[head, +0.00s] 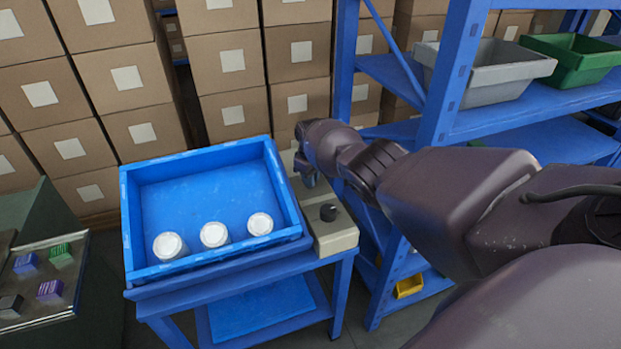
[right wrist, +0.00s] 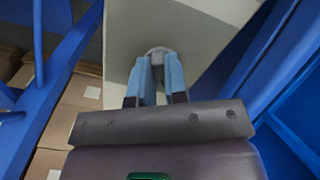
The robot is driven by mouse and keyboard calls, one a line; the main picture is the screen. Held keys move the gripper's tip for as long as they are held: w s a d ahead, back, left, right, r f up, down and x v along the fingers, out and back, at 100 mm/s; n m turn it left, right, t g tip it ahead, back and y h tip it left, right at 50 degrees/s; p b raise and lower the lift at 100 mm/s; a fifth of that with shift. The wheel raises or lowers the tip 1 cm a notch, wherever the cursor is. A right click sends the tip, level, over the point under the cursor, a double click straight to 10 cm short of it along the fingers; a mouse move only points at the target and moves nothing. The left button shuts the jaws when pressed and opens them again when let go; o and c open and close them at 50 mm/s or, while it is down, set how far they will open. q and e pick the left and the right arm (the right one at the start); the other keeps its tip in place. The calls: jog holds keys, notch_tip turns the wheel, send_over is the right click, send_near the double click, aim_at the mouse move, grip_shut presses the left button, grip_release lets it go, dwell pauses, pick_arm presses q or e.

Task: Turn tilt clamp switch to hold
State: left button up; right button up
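A beige control box (head: 337,240) is fixed along the right side of the blue tray table. A black round knob (head: 328,212) sits on its near end. My right gripper (head: 307,178) is at the farther part of the box, largely hidden behind my arm in the head view. In the right wrist view its two blue fingers (right wrist: 158,72) stand on either side of a small grey switch handle (right wrist: 158,58) on a round base, and appear closed on it. The switch's labels and setting cannot be read. My left gripper is not in view.
The blue tray (head: 130,225) holds three white round rolls near its front. Blue shelving (head: 455,75) with grey (head: 485,72) and green (head: 575,60) bins stands close on the right. Stacked cartons (head: 230,62) fill the back. A panel with small coloured boxes (head: 50,290) is at left.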

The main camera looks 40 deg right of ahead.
grip_shut()
jog(key=m, duration=0.5)
jog(key=shift+a+m, duration=0.1)
jog(key=shift+m, duration=0.2)
jog(key=m, duration=0.6)
jog(key=shift+a+f, duration=0.1)
dwell(0.4)
jog(key=o, duration=0.6)
grip_release()
